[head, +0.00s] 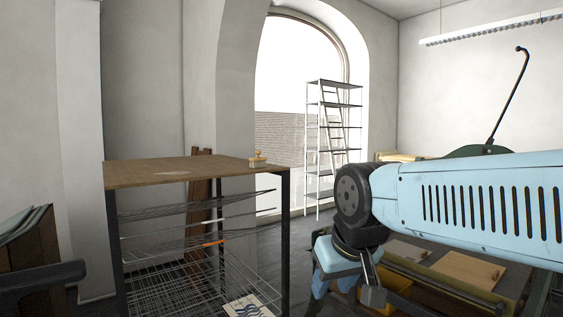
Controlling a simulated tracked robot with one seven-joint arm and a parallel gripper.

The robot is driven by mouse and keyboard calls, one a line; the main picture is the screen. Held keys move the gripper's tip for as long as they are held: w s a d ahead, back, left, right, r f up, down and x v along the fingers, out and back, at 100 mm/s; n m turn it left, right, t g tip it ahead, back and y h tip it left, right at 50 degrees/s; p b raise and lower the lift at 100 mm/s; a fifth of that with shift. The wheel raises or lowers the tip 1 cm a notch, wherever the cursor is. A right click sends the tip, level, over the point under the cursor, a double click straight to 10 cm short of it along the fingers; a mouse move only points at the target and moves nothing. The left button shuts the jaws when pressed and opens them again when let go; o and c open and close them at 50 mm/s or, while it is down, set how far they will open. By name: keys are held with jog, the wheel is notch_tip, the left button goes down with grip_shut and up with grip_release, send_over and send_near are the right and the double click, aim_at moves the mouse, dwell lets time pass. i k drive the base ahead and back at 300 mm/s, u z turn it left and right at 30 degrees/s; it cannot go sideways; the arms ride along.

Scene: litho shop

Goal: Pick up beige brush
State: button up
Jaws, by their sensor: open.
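The beige brush (257,158) stands on the wooden top of a wire drying rack, near the back right corner of that top. It looks small, with a knob-like upper part and a wider pale base. My gripper (346,290) hangs below the dark wrist joint, to the right of the rack. It is open, with nothing seen between its fingers. It is apart from the brush, lower in the picture and to its right.
The drying rack (190,172) has wire shelves, with a printed sheet (251,305) low down. A press bed with a tan board (466,268) lies at the right, partly behind my arm. A yellow bin (398,297) is below it. Metal shelving (333,105) stands by the arched window.

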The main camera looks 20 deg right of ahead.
aim_at(258, 161)
jog(key=z, duration=0.25)
jog(key=i, duration=1.7)
jog(key=u, duration=0.75)
jog(key=k, duration=0.95)
jog(key=u, duration=0.15)
jog(key=i, duration=0.9)
jog(key=z, duration=0.1)
